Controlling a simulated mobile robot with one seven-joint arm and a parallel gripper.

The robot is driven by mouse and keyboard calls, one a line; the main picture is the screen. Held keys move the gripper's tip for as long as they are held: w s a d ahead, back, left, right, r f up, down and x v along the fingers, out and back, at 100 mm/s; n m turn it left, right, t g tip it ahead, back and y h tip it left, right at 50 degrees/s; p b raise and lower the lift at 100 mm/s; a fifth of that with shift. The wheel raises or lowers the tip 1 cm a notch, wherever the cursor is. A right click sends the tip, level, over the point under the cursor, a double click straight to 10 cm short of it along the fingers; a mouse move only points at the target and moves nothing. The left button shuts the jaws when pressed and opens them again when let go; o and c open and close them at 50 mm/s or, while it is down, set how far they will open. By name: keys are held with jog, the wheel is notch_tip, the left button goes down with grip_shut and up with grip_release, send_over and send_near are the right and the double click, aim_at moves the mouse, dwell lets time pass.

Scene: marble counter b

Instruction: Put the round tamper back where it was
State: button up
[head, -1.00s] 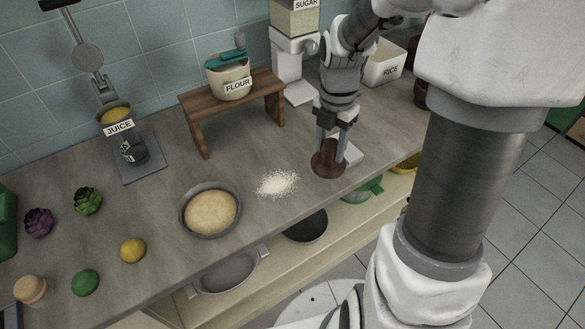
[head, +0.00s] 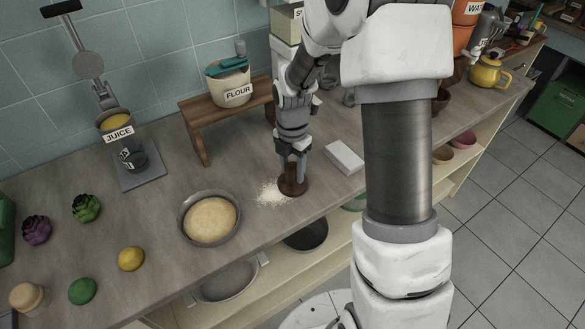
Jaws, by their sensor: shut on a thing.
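My gripper (head: 293,165) points down and is shut on the dark brown round tamper (head: 293,188). The tamper is upright, at the right edge of a patch of white powder (head: 268,193) on the counter, and partly covers it from this view. I cannot tell whether its base touches the counter. The upper part of the tamper is hidden between the fingers.
A pan of dough (head: 210,220) stands left of the powder. A white block (head: 345,157) lies to the right. A wooden stand (head: 195,115) holds the flour container (head: 232,90) behind. Lemon (head: 131,259) and other produce lie at front left.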

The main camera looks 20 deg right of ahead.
jog(key=o, duration=0.7)
jog(key=shift+f, duration=0.15)
jog(key=o, duration=0.5)
